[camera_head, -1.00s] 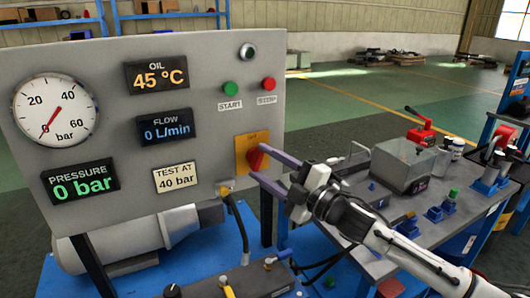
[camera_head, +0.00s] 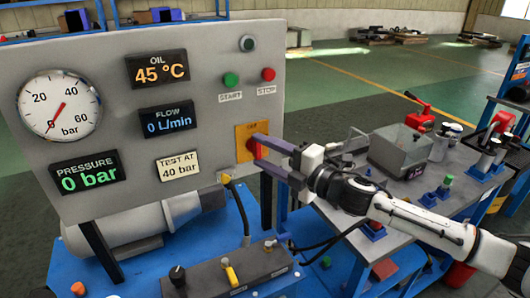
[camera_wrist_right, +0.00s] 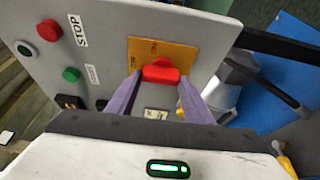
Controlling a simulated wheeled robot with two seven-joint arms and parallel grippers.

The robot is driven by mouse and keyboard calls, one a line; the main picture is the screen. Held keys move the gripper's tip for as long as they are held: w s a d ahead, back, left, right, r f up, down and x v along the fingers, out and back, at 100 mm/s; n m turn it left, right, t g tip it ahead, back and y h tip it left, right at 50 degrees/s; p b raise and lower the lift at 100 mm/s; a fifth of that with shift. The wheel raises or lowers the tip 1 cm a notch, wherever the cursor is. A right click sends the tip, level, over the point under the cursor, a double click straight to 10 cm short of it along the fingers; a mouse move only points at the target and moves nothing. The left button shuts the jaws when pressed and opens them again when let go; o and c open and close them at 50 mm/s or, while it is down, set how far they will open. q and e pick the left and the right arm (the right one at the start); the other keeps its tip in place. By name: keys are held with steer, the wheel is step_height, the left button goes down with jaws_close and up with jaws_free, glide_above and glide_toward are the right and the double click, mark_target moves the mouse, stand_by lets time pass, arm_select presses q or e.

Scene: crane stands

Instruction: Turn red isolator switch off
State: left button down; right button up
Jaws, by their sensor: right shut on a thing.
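The red isolator switch (camera_head: 254,148) sits on a yellow-orange plate (camera_head: 242,133) on the grey panel. In the right wrist view, the red handle (camera_wrist_right: 160,72) shows between the fingertips, in front of the orange plate (camera_wrist_right: 178,54). My right gripper (camera_head: 261,151) reaches the switch from the right, its purple fingers on either side of the red handle. It also shows in the right wrist view (camera_wrist_right: 159,84), shut on the handle. The handle's exact turn is partly hidden in the head view. My left gripper is not in view.
The grey panel (camera_head: 90,205) carries a pressure gauge (camera_head: 59,104), displays, a green START button (camera_head: 231,80) and a red STOP button (camera_head: 268,74). A dark control box (camera_head: 230,275) stands below. A bench (camera_head: 400,195) with a clear-sided box and fittings lies under my right arm.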

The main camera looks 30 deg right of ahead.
steer(key=o, duration=1.1)
steer(key=shift+c, duration=0.2)
steer(key=shift+s+d+f, duration=0.1)
steer(key=shift+s+d, duration=0.05)
steer(key=shift+s, duration=0.25)
steer(key=b+v, duration=0.2)
steer(key=v, duration=0.7)
steer(key=shift+s, duration=0.25)
steer(key=shift+d, duration=0.1)
